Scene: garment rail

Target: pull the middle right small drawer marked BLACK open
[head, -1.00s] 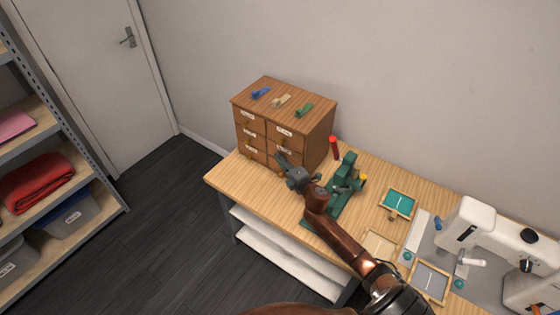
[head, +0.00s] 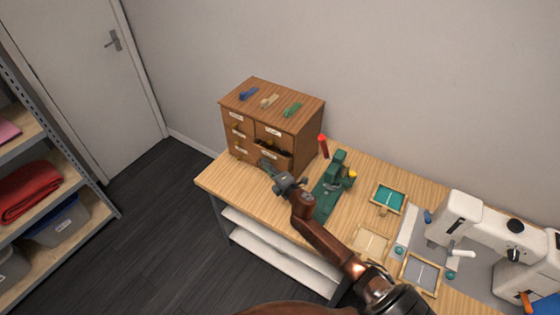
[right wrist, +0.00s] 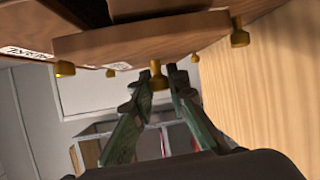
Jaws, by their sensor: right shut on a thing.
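The brown wooden cabinet (head: 308,128) stands at the left end of the table, with small labelled drawers in its front. Its middle right drawer (head: 270,147) sticks out, and dark contents show in its open top. The label writing is too small to read. My right gripper (head: 268,170) is in front of this drawer. In the right wrist view, my right gripper's two green fingers (right wrist: 158,84) are shut around a brass knob (right wrist: 157,70) on the protruding drawer front (right wrist: 140,42). My left gripper is not in view.
Blue, beige and green clips (head: 269,100) lie on the cabinet top. A green press with a red handle (head: 323,146) stands close to the right, beside my arm. Small trays (head: 388,199) and a white sewing machine (head: 460,215) are farther right. Floor is free at the table's left.

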